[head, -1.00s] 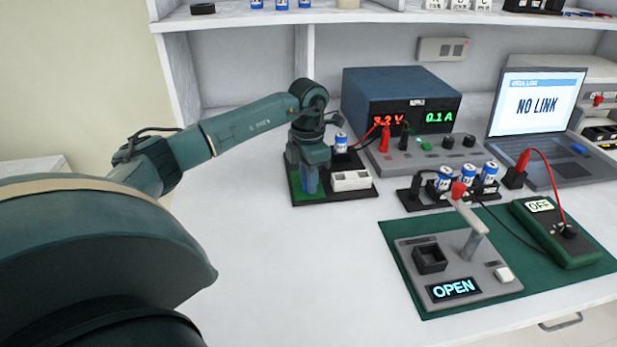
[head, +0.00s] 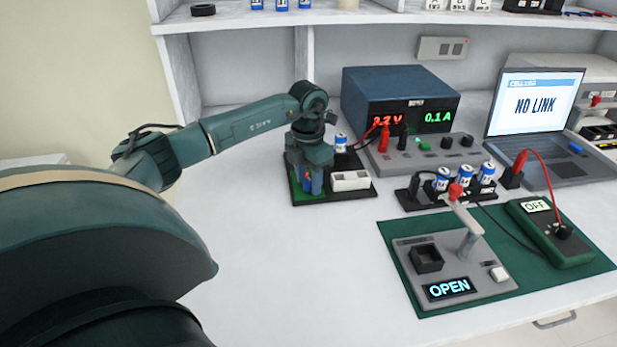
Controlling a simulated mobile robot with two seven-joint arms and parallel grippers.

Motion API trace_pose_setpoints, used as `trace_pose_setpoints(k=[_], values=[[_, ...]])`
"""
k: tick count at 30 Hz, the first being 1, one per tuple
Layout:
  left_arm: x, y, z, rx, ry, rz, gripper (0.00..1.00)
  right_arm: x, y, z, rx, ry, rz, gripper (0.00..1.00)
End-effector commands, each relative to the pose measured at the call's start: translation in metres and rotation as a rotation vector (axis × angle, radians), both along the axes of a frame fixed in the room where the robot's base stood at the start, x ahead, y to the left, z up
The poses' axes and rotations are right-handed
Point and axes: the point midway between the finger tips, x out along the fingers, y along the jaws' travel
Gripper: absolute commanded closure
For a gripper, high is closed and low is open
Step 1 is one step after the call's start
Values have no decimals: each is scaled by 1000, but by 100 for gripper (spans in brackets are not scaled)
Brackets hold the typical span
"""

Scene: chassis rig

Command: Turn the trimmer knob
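My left gripper (head: 312,182) points down over the black tray (head: 350,194) that holds a green board (head: 299,188). Its fingers are down at the board, with blue parts showing between or beside them. Whether they are open or shut on something is too small to tell. No trimmer knob can be made out; the gripper covers that part of the board. A white block with sockets (head: 350,181) and a blue-and-white cell (head: 341,142) are on the same tray. My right gripper is not in view.
A power supply (head: 400,90) reading 0.1 A stands behind, with red and black leads. To the right are a cell holder (head: 412,200), a lever fixture showing OPEN (head: 408,287), a meter showing OFF (head: 570,243) and a laptop (head: 562,171).

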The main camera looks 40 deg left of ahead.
Motion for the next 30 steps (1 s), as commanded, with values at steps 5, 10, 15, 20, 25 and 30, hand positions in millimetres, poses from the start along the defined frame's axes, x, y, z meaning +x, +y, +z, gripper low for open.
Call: trace_pose_setpoints(k=[5, 10, 15, 20, 25, 30], values=[[0, 0, 0, 0, 1, 0, 55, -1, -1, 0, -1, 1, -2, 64], [0, 0, 3, 1, 0, -1, 55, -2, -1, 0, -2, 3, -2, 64], [1, 1, 26, 1, -3, 0, 55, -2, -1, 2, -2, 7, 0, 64], [1, 1, 63, 1, -4, 0, 55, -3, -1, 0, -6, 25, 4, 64], [1, 1, 99, -1, -4, -1, 55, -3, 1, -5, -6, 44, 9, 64], [0, 1, 122, 1, -1, 0, 55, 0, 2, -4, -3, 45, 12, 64]])
